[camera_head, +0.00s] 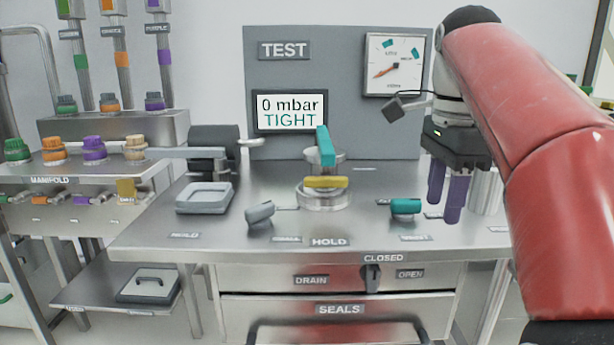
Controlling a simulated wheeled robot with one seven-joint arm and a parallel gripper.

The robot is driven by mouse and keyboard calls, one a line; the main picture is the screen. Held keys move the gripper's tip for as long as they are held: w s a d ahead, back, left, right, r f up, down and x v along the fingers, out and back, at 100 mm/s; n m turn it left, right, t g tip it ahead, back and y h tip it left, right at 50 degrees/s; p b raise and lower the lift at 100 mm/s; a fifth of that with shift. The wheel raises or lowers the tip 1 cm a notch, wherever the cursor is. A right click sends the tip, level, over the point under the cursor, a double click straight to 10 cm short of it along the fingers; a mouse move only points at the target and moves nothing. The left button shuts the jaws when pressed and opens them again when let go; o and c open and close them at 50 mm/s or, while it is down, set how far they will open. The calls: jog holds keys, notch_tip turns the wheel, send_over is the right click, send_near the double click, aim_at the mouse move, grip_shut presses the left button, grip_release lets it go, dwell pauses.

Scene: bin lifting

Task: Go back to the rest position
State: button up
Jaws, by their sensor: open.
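My gripper (445,205) hangs from my red arm on the right side of the head view, with its purple fingers pointing down. The fingers are apart and hold nothing. They are over the right part of the steel bench (180,235), just right of a teal-ended piece (405,206) near the bench front. From this view I cannot tell how high the fingertips are above the bench.
A holder with a yellow bar (326,182) and an upright teal handle (325,145) stands mid-bench. A grey piece (260,212) and a grey tray (204,197) lie to its left. The display (290,111) reads "0 mbar TIGHT". A manifold with coloured knobs (94,149) stands left.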

jog(key=s+a+f+n+t, duration=0.1)
jog(key=s+f+n, duration=0.3)
jog(key=f+n, duration=0.2)
jog(key=s+a+f+n+t, duration=0.1)
jog(key=s+f+n, duration=0.4)
jog(key=f, duration=0.5)
jog(key=s+a+f+n+t, duration=0.2)
jog(key=f+n, duration=0.4)
jog(key=f, duration=0.3)
jog(key=shift+s+n+t, duration=0.3)
jog(key=shift+s+t, duration=0.4)
jog(key=shift+s, duration=0.5)
jog(key=shift+o, duration=0.2)
